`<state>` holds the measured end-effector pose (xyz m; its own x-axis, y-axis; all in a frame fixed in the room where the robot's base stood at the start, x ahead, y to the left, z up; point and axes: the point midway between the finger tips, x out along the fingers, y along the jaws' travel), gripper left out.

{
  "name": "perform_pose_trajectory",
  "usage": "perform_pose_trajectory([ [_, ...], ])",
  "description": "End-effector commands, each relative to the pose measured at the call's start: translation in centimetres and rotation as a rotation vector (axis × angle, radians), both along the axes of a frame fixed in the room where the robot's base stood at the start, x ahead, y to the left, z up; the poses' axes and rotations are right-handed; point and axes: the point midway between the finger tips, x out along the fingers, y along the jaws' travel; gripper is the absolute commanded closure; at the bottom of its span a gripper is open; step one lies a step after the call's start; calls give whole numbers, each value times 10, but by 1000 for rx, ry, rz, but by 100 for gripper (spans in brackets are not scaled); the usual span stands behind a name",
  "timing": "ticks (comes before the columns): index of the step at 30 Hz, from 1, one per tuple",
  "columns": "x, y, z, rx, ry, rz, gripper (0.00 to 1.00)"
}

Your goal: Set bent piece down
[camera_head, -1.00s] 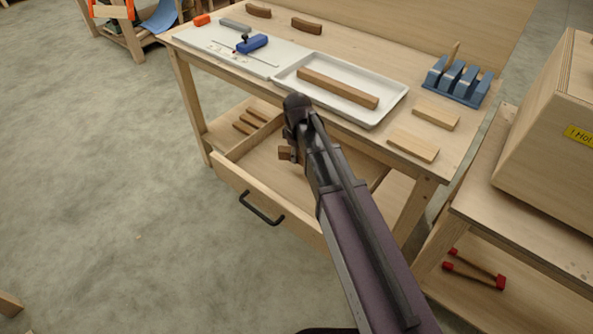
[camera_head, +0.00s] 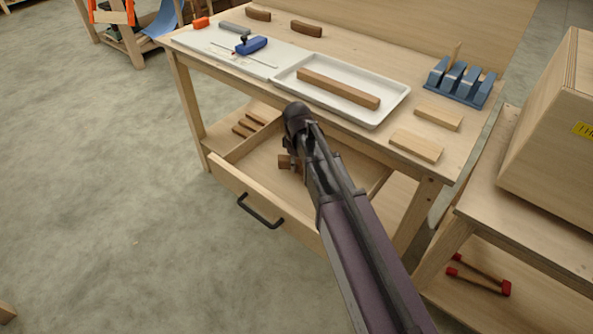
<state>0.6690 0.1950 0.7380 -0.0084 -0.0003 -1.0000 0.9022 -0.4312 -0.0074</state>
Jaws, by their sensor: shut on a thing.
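My arm reaches over the open drawer (camera_head: 232,190) under the workbench. My gripper (camera_head: 298,160) is at its far end, pointing down and mostly hidden behind my own arm. A brown wooden piece (camera_head: 284,161), apparently the bent piece, sticks out to the left of the gripper, which is shut on it. Most of this piece is hidden, so its bend does not show. I cannot tell whether it touches the drawer floor. Two other curved brown pieces, one at left (camera_head: 258,14) and one at right (camera_head: 307,28), lie at the back of the bench top.
A white tray (camera_head: 392,104) holds a straight brown bar (camera_head: 338,88). Left of it is a white board with a blue tool (camera_head: 251,45). Two pale blocks (camera_head: 416,145) and a blue rack (camera_head: 462,82) stand at right.

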Motion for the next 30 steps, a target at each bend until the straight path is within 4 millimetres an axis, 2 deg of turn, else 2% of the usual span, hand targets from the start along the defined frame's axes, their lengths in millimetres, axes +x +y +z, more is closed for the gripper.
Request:
perform_pose_trajectory([
  [1,0,0,-9,0,0,0,100],
  [6,0,1,-19,0,0,1,100],
  [24,0,1,-24,0,0,1,100],
  [25,0,1,-23,0,0,1,50],
  [28,0,1,-23,0,0,1,21],
  [30,0,1,-23,0,0,1,21],
])
